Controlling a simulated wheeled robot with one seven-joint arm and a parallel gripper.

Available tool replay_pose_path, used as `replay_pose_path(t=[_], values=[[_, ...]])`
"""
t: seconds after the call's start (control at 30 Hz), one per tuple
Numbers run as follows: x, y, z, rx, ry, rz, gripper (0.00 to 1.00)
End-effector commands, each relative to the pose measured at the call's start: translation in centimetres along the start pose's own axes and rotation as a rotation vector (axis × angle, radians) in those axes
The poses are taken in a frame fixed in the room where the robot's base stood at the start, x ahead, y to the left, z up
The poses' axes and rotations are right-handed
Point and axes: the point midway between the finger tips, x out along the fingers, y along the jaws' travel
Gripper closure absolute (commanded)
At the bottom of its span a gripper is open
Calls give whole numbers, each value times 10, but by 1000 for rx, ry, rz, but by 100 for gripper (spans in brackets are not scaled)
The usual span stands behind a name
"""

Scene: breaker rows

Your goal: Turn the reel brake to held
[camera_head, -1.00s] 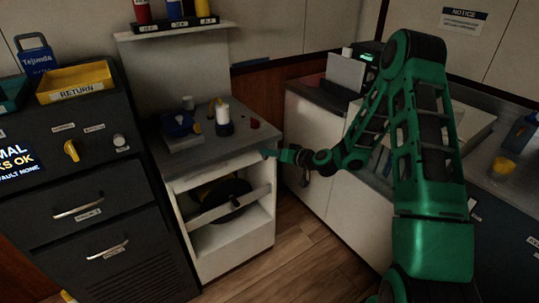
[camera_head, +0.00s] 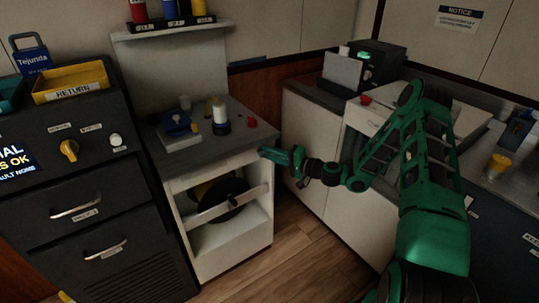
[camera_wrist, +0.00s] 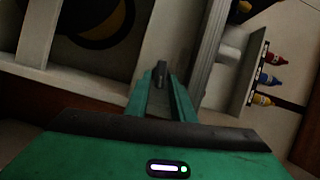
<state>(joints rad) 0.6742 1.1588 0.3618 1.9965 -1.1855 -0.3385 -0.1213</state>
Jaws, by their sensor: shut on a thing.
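The white reel cabinet (camera_head: 235,235) stands left of my arm, with a dark reel (camera_head: 226,194) behind a slanted pale bar (camera_head: 212,209). My gripper (camera_head: 264,151) is at the upper right of the cabinet's front, just under its grey top. In the wrist view my gripper (camera_wrist: 161,88) is shut on a small dark piece, which looks like the reel brake (camera_wrist: 160,70). The reel also shows at the upper left of the wrist view (camera_wrist: 110,30). The brake is hidden in the head view, and I cannot read its setting.
A dark console (camera_head: 85,190) with a yellow knob (camera_head: 69,149) is at left. White cupboards (camera_head: 310,145) are at right. The wood floor (camera_head: 300,245) is clear.

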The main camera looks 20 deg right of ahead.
Motion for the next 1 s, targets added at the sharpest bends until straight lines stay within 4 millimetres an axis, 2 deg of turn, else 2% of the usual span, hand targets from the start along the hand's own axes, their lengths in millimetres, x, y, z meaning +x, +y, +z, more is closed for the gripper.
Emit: replay_pose_path(t=[0.4,0.9,0.93,1.0], values=[[0,5,-3,140,8,-56,100],[0,5,-3,153,8,-60,100],[0,5,-3,153,8,-60,71],[0,5,-2,153,7,-61,69]])
